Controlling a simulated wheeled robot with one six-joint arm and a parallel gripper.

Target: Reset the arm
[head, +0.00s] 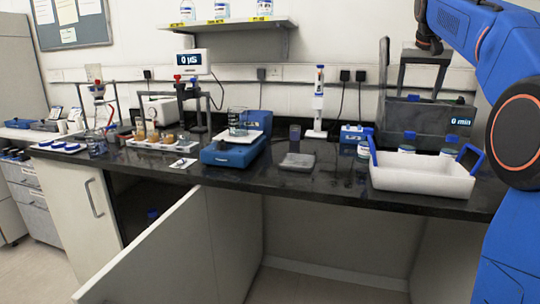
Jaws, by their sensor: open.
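My blue arm comes in from the right side of the head view. My gripper (421,90) hangs down at the upper right, with its two dark fingers spread apart and nothing seen between them. It is in front of or above a dark grey box-shaped device (425,118) with a raised lid and a display reading "0 min". How far the fingertips are from the device I cannot tell.
A white tray (420,179) with blue handles sits at the bench's front right. A blue scale (234,151) bears a beaker (238,121). A grey pad (297,161) lies mid-bench. A cabinet door (150,255) stands open below. Bottles stand on the shelf (232,24).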

